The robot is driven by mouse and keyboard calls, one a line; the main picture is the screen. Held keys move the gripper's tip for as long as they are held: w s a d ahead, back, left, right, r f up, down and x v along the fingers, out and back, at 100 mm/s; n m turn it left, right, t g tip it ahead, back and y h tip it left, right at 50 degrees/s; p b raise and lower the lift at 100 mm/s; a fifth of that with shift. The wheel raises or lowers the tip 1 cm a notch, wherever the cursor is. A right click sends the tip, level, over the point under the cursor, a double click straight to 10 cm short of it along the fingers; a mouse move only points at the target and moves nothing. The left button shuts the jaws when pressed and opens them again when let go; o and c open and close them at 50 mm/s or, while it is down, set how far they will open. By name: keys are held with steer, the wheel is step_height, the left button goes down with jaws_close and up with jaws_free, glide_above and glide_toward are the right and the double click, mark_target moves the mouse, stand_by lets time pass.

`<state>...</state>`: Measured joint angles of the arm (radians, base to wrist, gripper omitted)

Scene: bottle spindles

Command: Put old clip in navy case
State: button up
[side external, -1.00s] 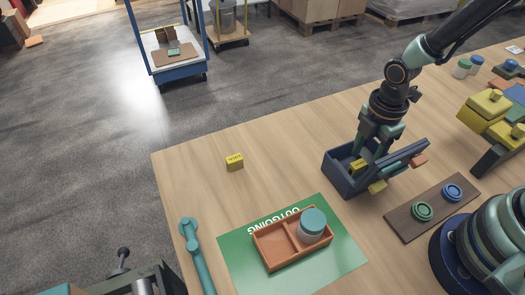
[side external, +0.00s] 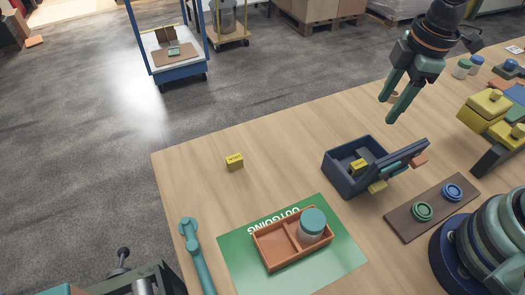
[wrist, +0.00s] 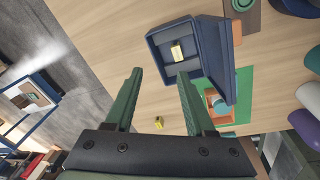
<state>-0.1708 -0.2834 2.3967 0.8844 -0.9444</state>
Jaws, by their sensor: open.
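The navy case (side external: 350,182) stands open on the table at right of centre, its lid tipped outward; it also shows in the wrist view (wrist: 157,47). A small yellow block (side external: 359,167) lies inside it, and this block also shows in the wrist view (wrist: 177,53). A like yellow block with dark lettering (side external: 234,162) sits alone on the table to the left; it is small in the wrist view (wrist: 158,122). I cannot tell by looks which is the old clip. My gripper (side external: 387,110) is open and empty, raised above and behind the case.
A terracotta tray (side external: 269,245) with a teal-lidded jar (side external: 313,225) stands on the green mat (side external: 235,266). A brown board (side external: 440,222) with two round pieces lies right of the case. Yellow boxes (side external: 485,112) stand at far right. The table between the lone block and case is clear.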

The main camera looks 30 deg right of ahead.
steer(key=d+r+m+t, duration=0.4)
steer(key=r+m, duration=0.4)
steer(key=m, duration=0.4)
steer(key=shift+s+d+m, duration=0.2)
steer(key=shift+d+m, duration=0.2)
steer(key=shift+d, duration=0.1)
